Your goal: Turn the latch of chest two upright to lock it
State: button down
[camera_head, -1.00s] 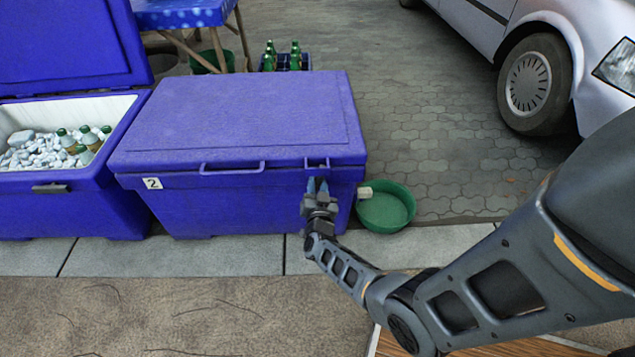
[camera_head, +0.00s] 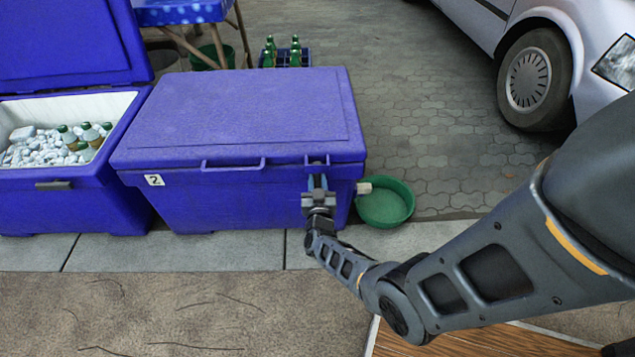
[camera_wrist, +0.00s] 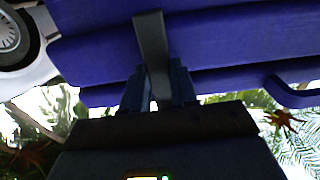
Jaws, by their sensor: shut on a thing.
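Chest two (camera_head: 236,198) is a closed blue cooler with a white "2" label on its front left. Its latch (camera_wrist: 152,45) is a dark grey bar that shows in the wrist view, standing near vertical in the picture across the seam of lid and body. My gripper (camera_head: 318,182) is at the right part of the chest's front, just below the lid edge. In the wrist view my gripper (camera_wrist: 158,84) has one blue finger on each side of the latch, shut on it. In the head view the fingers hide most of the latch.
An open blue chest (camera_head: 60,205) with ice and bottles stands to the left. A green basin (camera_head: 385,205) sits on the ground close to the right of my gripper. A bottle crate (camera_head: 285,58), a blue table (camera_head: 180,12) and a silver car (camera_head: 580,30) are behind.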

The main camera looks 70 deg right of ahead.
jog(key=shift+f, duration=0.1)
jog(key=c, duration=0.9)
grip_release()
jog(key=shift+a, duration=0.1)
jog(key=p+v, duration=0.2)
jog(key=v, duration=0.5)
jog(key=shift+s+a+p, duration=0.15)
jog(key=shift+a+p, duration=0.15)
jog(key=shift+p, duration=0.05)
